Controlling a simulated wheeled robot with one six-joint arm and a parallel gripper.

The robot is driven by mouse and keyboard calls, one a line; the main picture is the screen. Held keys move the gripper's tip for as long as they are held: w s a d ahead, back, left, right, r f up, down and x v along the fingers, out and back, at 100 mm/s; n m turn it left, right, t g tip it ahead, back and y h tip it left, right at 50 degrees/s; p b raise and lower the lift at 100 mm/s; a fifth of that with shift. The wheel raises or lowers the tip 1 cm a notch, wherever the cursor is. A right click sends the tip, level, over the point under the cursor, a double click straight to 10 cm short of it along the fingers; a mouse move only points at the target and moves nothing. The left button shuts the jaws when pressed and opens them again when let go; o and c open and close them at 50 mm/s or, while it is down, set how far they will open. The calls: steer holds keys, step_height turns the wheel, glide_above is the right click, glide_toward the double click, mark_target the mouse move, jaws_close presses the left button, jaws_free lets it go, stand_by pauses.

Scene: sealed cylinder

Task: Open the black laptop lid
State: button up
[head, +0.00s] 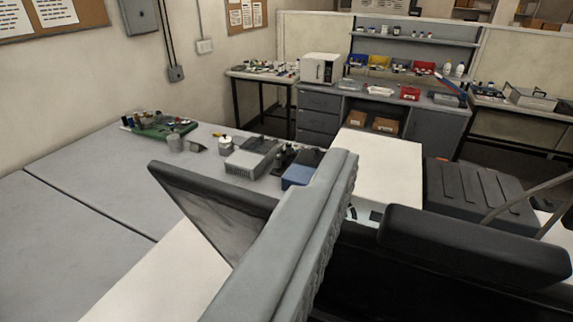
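A dark panel (211,192), which looks like the black laptop lid, stands tilted in the lower middle of the head view. Its thick upper edge slopes down to the right, and its lower left face shows smudged grey. My gripper's grey, ribbed finger (290,235) crosses in front of it and hides its middle. I cannot tell whether finger and panel touch. A thick black rounded bar (470,245) lies right of the finger; I cannot tell whether it is my other finger. The laptop's keyboard and hinge are not clearly visible.
A grey bench (70,215) runs along the left, mostly clear. A green circuit board (160,127), a grey box (252,157) and a blue box (300,172) stand behind the panel. A white surface (378,165) and a black ribbed case (480,195) lie to the right.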

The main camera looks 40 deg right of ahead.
steer(key=shift+a, duration=0.1)
steer(key=v, duration=1.7)
steer(key=shift+a, duration=0.15)
steer(key=shift+f, duration=0.1)
steer(key=shift+c, duration=0.5)
